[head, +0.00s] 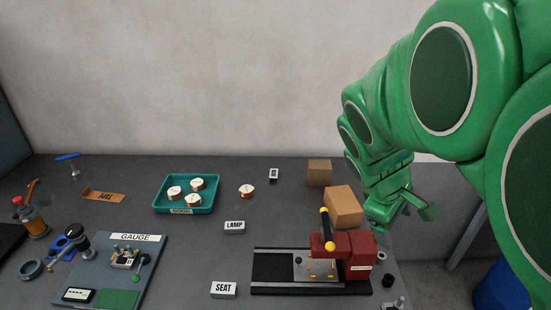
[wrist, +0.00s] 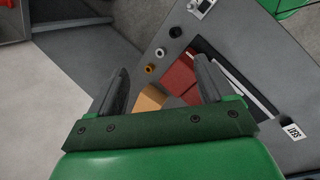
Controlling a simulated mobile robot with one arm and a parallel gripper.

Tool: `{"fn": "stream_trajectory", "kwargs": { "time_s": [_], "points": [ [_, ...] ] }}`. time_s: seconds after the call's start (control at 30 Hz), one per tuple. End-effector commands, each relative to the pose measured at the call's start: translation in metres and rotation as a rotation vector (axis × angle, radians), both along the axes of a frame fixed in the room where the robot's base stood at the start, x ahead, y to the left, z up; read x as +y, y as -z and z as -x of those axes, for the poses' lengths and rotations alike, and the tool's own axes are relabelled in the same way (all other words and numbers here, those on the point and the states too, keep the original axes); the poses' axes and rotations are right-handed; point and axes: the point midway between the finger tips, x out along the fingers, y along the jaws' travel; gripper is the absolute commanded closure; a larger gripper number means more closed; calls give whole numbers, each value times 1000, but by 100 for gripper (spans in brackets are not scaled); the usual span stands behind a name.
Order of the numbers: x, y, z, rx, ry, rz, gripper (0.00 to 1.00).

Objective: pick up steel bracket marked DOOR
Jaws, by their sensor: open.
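A grey block with a white label, SEAT (head: 223,290), sits at the front middle of the table in the head view. A similar one, LAMP (head: 234,228), sits behind it. A small label (head: 181,211) shows at the front of the teal tray; its lettering is too small to read surely, perhaps DOOR. Whether it is a separate bracket, I cannot tell. My gripper (head: 408,208) is above the table's right edge, far from that label. In the wrist view my gripper (wrist: 162,84) is open, with nothing held between its fingers.
A red press (head: 345,255) and two cardboard boxes (head: 343,206) stand below my arm. A GAUGE board (head: 73,255) is at left. An orange plate (head: 103,196) lies behind it. Clear table surrounds LAMP.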

Motion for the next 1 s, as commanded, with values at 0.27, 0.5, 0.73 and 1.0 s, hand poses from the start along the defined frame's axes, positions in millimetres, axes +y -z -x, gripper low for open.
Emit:
{"fn": "stream_trajectory", "kwargs": {
  "time_s": [0.27,0.5,0.73,1.0],
  "points": [
    [-24,-9,-76,15,-146,210,19],
    [-30,-13,-141,36,-271,383,19],
    [-20,-11,-204,63,-415,541,19],
    [13,8,-277,107,-614,711,19]
  ]
}}
